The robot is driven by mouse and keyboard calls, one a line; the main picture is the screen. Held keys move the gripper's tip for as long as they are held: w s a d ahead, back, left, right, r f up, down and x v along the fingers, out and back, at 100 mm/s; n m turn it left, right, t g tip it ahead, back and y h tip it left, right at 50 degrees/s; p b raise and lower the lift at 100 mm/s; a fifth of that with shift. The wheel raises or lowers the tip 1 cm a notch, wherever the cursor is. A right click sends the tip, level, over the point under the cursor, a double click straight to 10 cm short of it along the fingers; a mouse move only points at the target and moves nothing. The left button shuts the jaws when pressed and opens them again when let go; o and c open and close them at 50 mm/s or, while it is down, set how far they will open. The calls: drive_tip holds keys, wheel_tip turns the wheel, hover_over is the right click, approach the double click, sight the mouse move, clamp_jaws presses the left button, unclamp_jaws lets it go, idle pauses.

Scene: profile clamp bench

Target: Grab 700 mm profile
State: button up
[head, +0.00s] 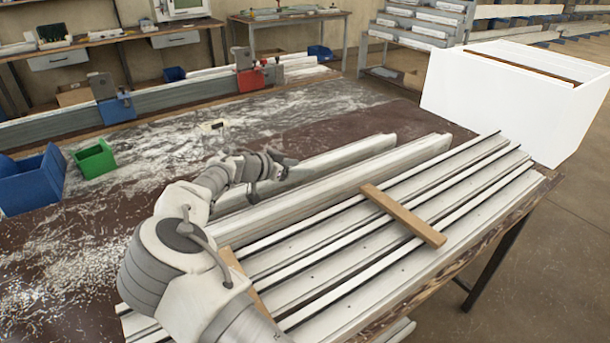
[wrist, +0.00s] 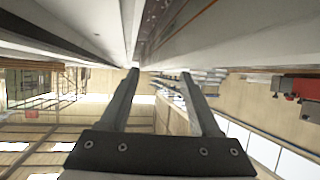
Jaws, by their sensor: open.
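Two white profiles lie side by side on the bench, a shorter far one (head: 345,158) and a longer near one (head: 350,186). Which profile is 700 mm long cannot be told; no length marking is readable. My gripper (head: 285,168) is at the far profile's left part, partly hidden by my wrist. In the wrist view my gripper (wrist: 160,75) is open, with nothing seen held between its fingers. Pale profile surfaces (wrist: 60,40) run close to the fingertips there; whether they touch cannot be told.
More long profiles (head: 310,255) lie at the front right, with a wooden strip (head: 403,214) across them. A green bin (head: 95,158) and a blue bin (head: 35,182) stand at left. A rail with a blue clamp (head: 117,108) and a red clamp (head: 250,79) runs behind.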

drive_tip(key=shift+x, duration=1.4)
clamp_jaws()
drive_tip(key=shift+w+r, duration=0.1)
drive_tip(key=shift+r, duration=0.05)
idle(0.3)
